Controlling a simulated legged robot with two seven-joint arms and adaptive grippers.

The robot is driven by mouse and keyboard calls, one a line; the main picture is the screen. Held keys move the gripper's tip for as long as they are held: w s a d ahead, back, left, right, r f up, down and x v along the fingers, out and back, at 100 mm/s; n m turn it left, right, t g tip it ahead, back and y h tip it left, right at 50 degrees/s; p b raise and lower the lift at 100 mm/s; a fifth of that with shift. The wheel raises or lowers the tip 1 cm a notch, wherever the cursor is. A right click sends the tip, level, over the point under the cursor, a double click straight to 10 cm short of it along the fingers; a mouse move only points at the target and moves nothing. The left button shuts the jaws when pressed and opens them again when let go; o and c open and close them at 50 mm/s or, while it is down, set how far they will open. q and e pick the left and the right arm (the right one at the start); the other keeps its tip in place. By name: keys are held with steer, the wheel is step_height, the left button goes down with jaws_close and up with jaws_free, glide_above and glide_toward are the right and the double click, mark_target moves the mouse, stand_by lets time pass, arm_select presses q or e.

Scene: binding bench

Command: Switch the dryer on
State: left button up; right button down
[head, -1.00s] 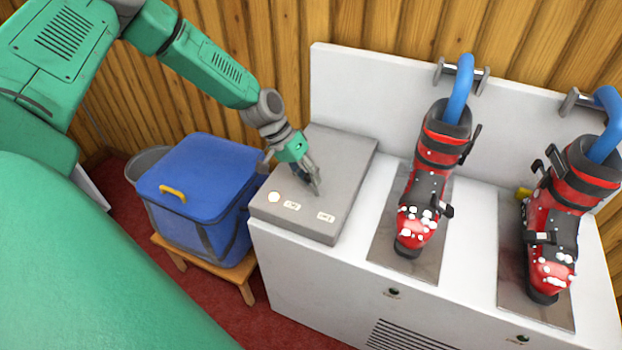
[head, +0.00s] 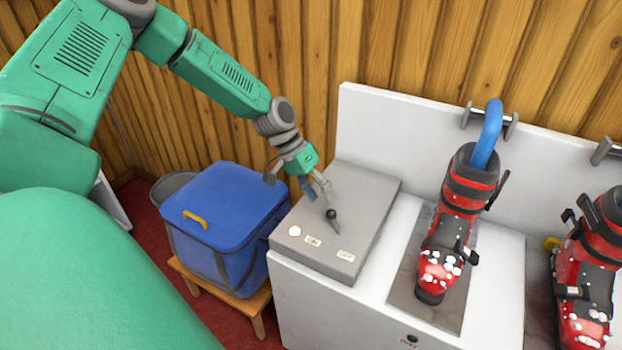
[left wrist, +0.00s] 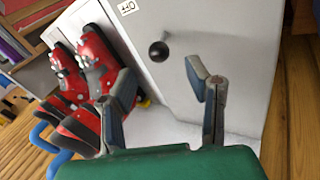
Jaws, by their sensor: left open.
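The dryer's grey control box (head: 372,200) sits on the left end of the white cabinet. A dark lever with a round black knob (head: 332,214) stands on it, behind a pale round lamp (head: 295,231), an ON label (head: 312,241) and an OFF label (head: 345,256). My left gripper (head: 319,192) is open and empty just above and behind the knob, apart from it. In the left wrist view the knob (left wrist: 158,51) shows beyond the gap between the open fingers (left wrist: 161,78), near the OFF label (left wrist: 126,8). My right gripper is out of view.
Red ski boots stand on the cabinet (head: 320,310) right of the box; one boot (head: 457,215) has a blue hose (head: 489,135) in its top. A blue cooler (head: 225,205) on a wooden stool (head: 258,303) stands left. The white back panel (head: 400,130) rises behind.

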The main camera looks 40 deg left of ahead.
arm_select(q)
steer(key=v, duration=0.5)
steer(key=shift+a+r, duration=0.1)
stand_by(0.5)
